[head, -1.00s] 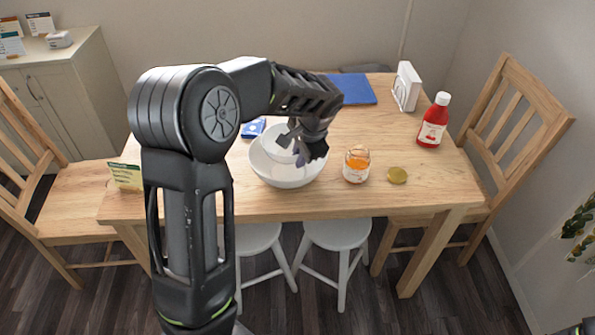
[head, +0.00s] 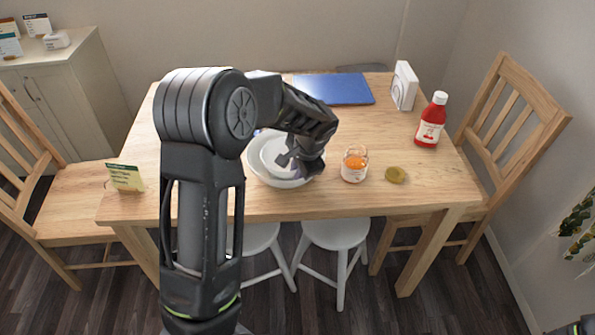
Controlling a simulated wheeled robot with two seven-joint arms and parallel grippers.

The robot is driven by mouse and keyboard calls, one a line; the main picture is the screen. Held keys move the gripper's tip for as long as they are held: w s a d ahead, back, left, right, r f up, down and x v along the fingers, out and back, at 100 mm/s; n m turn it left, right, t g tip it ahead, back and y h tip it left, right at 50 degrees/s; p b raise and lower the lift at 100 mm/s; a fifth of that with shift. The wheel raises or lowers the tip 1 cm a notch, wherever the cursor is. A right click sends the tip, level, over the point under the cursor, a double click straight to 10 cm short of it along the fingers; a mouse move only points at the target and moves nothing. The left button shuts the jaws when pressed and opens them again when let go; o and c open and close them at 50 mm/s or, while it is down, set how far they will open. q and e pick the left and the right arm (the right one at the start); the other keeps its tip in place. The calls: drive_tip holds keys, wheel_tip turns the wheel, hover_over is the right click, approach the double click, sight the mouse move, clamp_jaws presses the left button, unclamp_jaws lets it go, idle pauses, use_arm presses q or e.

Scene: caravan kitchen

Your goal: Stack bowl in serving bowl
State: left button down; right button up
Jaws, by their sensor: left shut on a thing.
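A large white serving bowl (head: 266,178) stands on the wooden table near its front edge. A smaller white bowl (head: 272,154) sits low inside the outline of the serving bowl, with its rim near the larger rim. My left gripper (head: 297,167) reaches over the right side of the bowls and is shut on the smaller bowl. Its fingers and wrist hide part of both bowls, so I cannot tell whether the smaller bowl touches the bottom. My right gripper is not visible.
An open jar (head: 354,165) with orange contents stands close right of the bowls, beside its lid (head: 395,174).

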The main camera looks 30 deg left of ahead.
use_arm(q)
drive_tip(key=shift+f, duration=0.1)
drive_tip(key=shift+f+b, duration=0.3)
drive_tip(key=shift+b, duration=0.05)
drive_tip(key=c, duration=1.8)
unclamp_jaws()
drive_tip(key=shift+o, duration=0.2)
drive_tip(key=shift+r, duration=0.1)
drive_tip(key=shift+r+p, duration=0.5)
drive_tip(key=v, duration=1.1)
drive_tip(key=shift+d+r, duration=0.15)
drive_tip(key=shift+r, duration=0.15)
drive_tip(key=shift+s+f, duration=0.1)
